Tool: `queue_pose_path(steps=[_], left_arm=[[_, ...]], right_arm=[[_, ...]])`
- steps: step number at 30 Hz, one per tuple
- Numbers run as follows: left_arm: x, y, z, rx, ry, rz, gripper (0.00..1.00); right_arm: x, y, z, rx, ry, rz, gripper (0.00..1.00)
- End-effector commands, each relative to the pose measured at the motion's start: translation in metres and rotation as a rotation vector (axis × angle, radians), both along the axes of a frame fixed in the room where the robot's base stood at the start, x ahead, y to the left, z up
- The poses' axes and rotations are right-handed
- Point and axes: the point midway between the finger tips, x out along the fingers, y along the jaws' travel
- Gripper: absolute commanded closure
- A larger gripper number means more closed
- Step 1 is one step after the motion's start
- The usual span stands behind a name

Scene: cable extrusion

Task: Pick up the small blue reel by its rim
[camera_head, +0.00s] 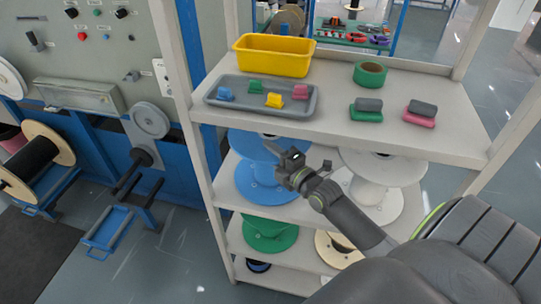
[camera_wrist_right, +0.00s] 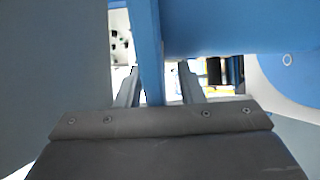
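A blue reel (camera_head: 265,184) stands on its flange on the middle shelf, partly hidden by the upper shelf and by my right gripper. My right gripper (camera_head: 296,157) is at the right part of this reel, just below the upper shelf's front edge. In the right wrist view the reel's blue rim (camera_wrist_right: 151,55) runs down between the two fingers (camera_wrist_right: 160,88). The gripper is open around the rim. My left gripper is not in view.
A white reel (camera_head: 372,190) stands just right of the blue one. A green reel (camera_head: 270,234) and a darker blue reel (camera_head: 258,267) are lower down. The upper shelf (camera_head: 330,122) holds a grey tray (camera_head: 222,103) and a yellow bin (camera_head: 273,57). Shelf posts flank the space.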

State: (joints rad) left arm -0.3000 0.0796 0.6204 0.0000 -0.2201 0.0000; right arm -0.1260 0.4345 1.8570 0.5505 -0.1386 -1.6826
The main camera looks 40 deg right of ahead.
Motion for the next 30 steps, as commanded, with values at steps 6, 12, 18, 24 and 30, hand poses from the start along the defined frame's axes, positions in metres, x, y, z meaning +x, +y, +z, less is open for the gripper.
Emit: queue_pose_path(steps=[6, 12, 18, 24, 30], left_arm=[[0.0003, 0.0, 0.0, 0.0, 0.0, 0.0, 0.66], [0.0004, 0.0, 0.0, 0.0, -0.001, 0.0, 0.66], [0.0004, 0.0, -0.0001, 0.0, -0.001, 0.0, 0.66], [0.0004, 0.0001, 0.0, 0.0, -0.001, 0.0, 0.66], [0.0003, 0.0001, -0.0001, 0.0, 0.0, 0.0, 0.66]], right_arm=[[-0.0004, 0.0, -0.0001, 0.0, 0.0, 0.0, 0.77], [-0.0005, -0.0002, -0.0001, 0.0, 0.0, 0.0, 1.0], [-0.0006, -0.0002, -0.0003, 0.0, 0.0, 0.0, 1.0], [-0.0007, -0.0002, -0.0004, 0.0, 0.001, 0.0, 1.0], [-0.0008, -0.0003, -0.0005, 0.0, 0.001, 0.0, 1.0]])
